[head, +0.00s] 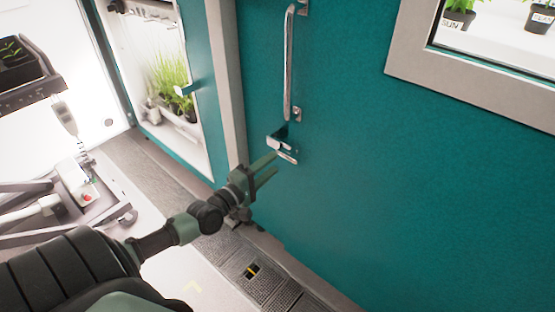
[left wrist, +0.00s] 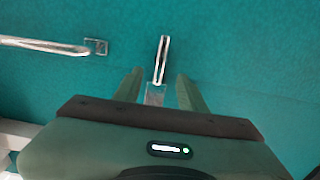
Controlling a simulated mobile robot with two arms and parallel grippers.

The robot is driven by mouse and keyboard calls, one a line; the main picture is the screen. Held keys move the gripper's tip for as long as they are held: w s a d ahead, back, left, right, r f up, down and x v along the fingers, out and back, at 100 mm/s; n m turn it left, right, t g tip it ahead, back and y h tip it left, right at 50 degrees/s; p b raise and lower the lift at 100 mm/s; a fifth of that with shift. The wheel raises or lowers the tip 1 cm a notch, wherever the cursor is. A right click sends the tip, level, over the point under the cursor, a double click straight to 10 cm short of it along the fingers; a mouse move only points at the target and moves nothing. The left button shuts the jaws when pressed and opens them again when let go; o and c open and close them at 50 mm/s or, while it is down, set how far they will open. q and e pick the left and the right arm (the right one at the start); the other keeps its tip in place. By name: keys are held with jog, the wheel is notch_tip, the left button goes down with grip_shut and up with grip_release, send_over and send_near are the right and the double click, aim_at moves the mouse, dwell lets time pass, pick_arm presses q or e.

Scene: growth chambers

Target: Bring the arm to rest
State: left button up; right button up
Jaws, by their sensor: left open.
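The small metal lever handle (head: 286,156) on the door is just beyond the fingertips. In the left wrist view the lever (left wrist: 162,60) stands upright in the picture, in line with the gap between the fingers (left wrist: 160,77). I cannot tell whether the fingers touch it. My left arm stretches in from the lower left. My right gripper does not show.
A long metal pull bar (head: 289,65) is fixed to the door above the lever. A window (head: 480,95) with potted plants behind it is at upper right. A lit chamber with tall green plants (head: 172,80) and a cart (head: 35,195) stand at the left. A floor grating (head: 250,275) runs below.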

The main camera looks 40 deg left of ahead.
pick_arm(q)
jog(key=shift+s, duration=0.55)
jog(key=s+f+m+g+y, duration=0.1)
jog(key=s+f+m+g, duration=0.3)
jog(key=f, duration=0.7)
jog(key=s+f+m+g+p, duration=0.1)
jog(key=s+f+m, duration=0.1)
jog(key=s+f, duration=0.65)
jog(key=s+f+m+g+y, duration=0.1)
jog(key=s+f+m+g, duration=0.15)
jog(key=f, duration=1.15)
jog(key=s+d+f+m+g, duration=0.3)
jog(key=s+d+f, duration=0.2)
jog(key=s, duration=0.5)
jog(key=s+d+f+m+g, duration=0.3)
jog(key=s+d+f+m, duration=0.1)
jog(key=s, duration=0.5)
jog(key=s+d+f+m+g+p, duration=0.1)
jog(key=s+d+f+m+g, duration=0.2)
jog(key=s+d+f, duration=0.4)
jog(key=s+f+m, duration=0.1)
jog(key=s, duration=0.2)
jog(key=shift+s+f+h, duration=0.15)
jog(key=shift+s+h, duration=0.2)
jog(key=shift+h, duration=0.05)
jog(key=shift+g, duration=0.25)
